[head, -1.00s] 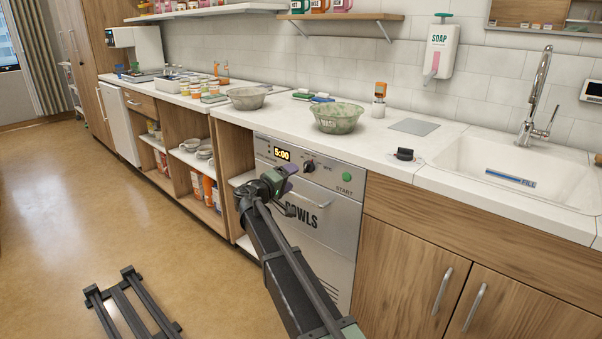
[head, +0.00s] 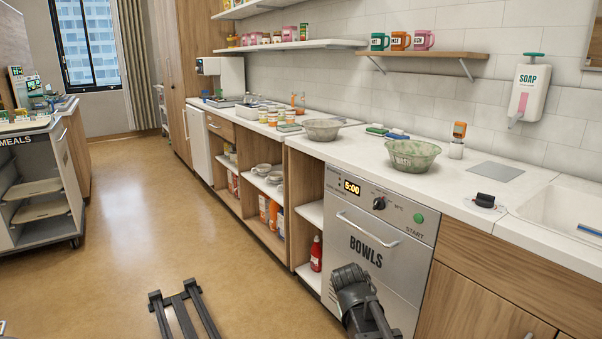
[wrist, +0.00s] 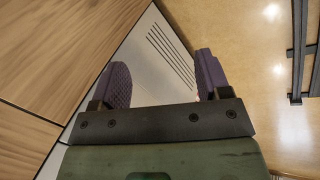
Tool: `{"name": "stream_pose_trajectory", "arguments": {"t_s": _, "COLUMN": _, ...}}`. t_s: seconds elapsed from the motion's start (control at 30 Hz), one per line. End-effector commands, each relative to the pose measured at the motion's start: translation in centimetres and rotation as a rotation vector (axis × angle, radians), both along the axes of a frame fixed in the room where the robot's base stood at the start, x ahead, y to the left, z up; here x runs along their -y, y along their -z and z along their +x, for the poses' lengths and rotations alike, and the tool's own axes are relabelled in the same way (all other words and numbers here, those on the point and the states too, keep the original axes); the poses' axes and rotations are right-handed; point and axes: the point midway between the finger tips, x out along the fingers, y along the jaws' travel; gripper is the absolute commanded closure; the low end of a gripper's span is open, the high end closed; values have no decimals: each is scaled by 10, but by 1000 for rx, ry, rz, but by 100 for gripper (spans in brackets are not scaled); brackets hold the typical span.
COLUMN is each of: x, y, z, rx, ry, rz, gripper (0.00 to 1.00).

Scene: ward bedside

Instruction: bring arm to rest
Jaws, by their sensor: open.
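My gripper (wrist: 160,82) shows in the wrist view with its two purple-padded fingers spread apart and nothing between them. Past the fingers are a pale vented panel, wood cabinet fronts and the tan floor. In the head view my arm is low at the bottom, in front of the dishwasher marked BOWLS (head: 372,218). The gripper's fingers cannot be made out in the head view.
The dishwasher door is shut. A green bowl (head: 412,155) and a grey bowl (head: 322,130) stand on the white counter (head: 365,149). A MEALS cart (head: 40,185) stands at the left. Open floor (head: 125,230) lies between the cart and the cabinets.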

Motion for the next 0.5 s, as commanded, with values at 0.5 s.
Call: {"name": "stream_pose_trajectory", "arguments": {"t_s": 0.5, "x": 2, "y": -134, "z": -115, "rx": -78, "ry": 93, "rz": 339, "gripper": 30}}
